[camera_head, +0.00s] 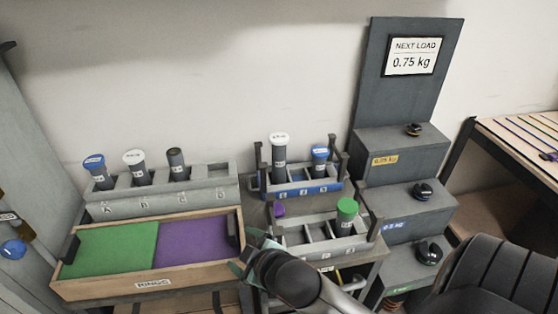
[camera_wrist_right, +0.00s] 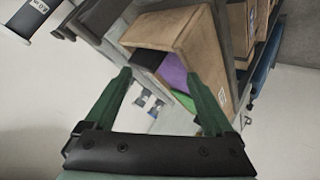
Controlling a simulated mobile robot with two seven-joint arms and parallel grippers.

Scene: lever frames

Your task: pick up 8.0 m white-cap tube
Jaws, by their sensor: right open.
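Two white-cap tubes show in the head view. One white-cap tube (camera_head: 135,166) stands in the grey lettered rack (camera_head: 150,206) at left, between a blue-cap tube (camera_head: 99,171) and a dark-topped tube (camera_head: 177,163). The other white-cap tube (camera_head: 279,152) stands in the blue rack (camera_head: 302,189) at the back middle. The size marks are too small to read. My right gripper (camera_head: 252,254) is in front of the racks, by the right end of the wooden tray. In the right wrist view its green fingers (camera_wrist_right: 160,95) are apart with nothing between them. My left gripper is out of view.
The wooden tray (camera_head: 152,289) has green and purple sections. A blue-cap tube (camera_head: 319,160) shares the blue rack. A nearer rack (camera_head: 322,248) holds a green-cap tube (camera_head: 346,217) and a purple-cap tube. Grey steps (camera_head: 409,205) with dark weights stand at right.

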